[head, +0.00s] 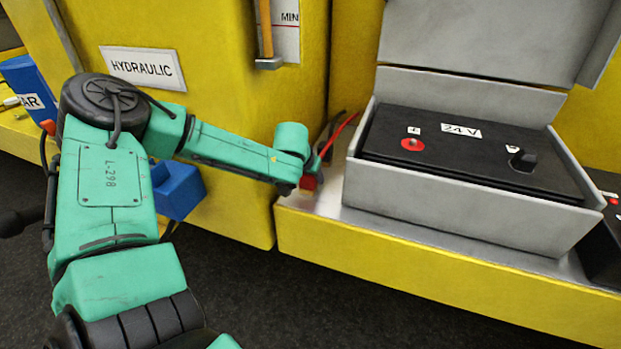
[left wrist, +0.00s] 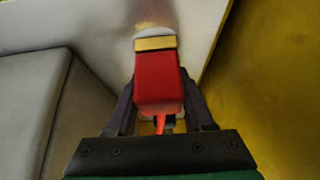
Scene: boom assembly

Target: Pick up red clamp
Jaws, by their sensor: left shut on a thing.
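The red clamp (left wrist: 158,85) is between the two fingers of my left gripper (left wrist: 158,105) in the left wrist view, with a yellow band near its far end. My left gripper is shut on it. In the head view the clamp (head: 309,183) shows only in part at the tip of my left arm, beside the grey battery box, and a red cable (head: 340,132) rises from there. The gripper's fingers are mostly hidden in the head view. My right gripper is in neither view.
The yellow hydraulic tank (head: 225,110) stands close on the left. A blue box (head: 178,190) sits behind my arm.

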